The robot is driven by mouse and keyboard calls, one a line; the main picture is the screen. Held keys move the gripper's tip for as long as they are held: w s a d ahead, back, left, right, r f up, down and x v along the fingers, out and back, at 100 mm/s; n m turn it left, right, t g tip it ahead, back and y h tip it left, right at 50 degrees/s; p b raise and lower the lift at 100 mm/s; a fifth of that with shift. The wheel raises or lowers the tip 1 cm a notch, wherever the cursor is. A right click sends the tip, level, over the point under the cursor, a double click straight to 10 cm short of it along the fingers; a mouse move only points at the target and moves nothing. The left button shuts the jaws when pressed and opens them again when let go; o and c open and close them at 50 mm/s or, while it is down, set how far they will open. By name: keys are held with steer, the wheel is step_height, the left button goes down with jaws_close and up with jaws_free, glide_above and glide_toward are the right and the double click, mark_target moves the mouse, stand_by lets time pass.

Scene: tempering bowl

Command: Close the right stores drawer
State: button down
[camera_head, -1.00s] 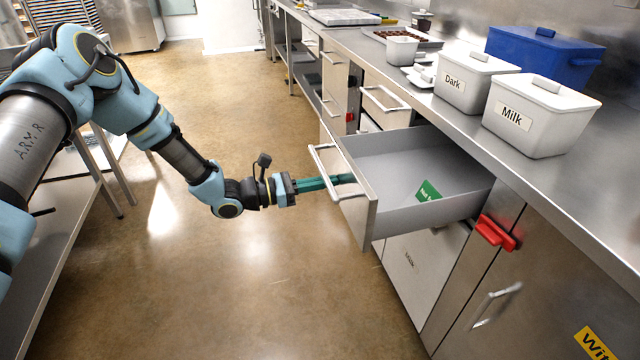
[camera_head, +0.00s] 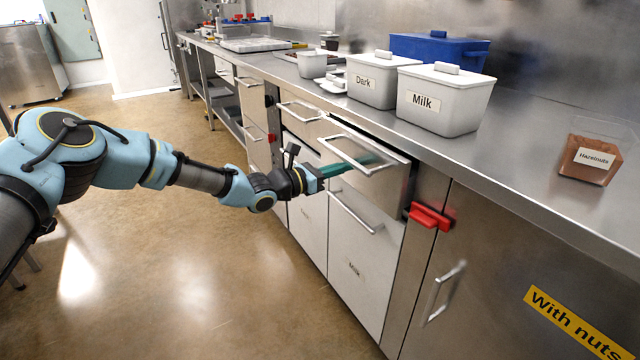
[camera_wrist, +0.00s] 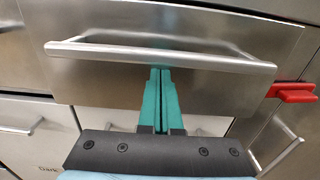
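The right stores drawer (camera_head: 392,182) has a plain steel front with a bar handle (camera_head: 352,142). Its front is now close to the cabinet face, its inside is hidden, and it appears to stand slightly proud at its right edge. In the wrist view the drawer front (camera_wrist: 215,82) fills the upper middle. My gripper (camera_head: 352,166) has green fingers, held together and pointing at the drawer front. In the wrist view the fingers (camera_wrist: 160,75) reach up to the front behind the bar handle, with no object between them. Whether they press on it is hard to tell.
A drawer marked Milk (camera_head: 352,265) is below. A red latch (camera_head: 430,217) sits to the right, beside a cupboard door (camera_head: 500,290). White Dark (camera_head: 378,85) and Milk (camera_head: 440,105) tubs stand on the counter (camera_head: 530,165). The floor (camera_head: 190,290) in front is clear.

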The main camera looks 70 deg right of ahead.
steer(key=b+x, duration=0.1)
steer(key=x, duration=0.2)
steer(key=shift+s+d+f, duration=0.1)
steer(key=shift+s+d+r, duration=0.15)
steer(key=shift+d+r, duration=0.1)
steer(key=shift+s+r, duration=0.1)
steer(key=shift+r, duration=0.05)
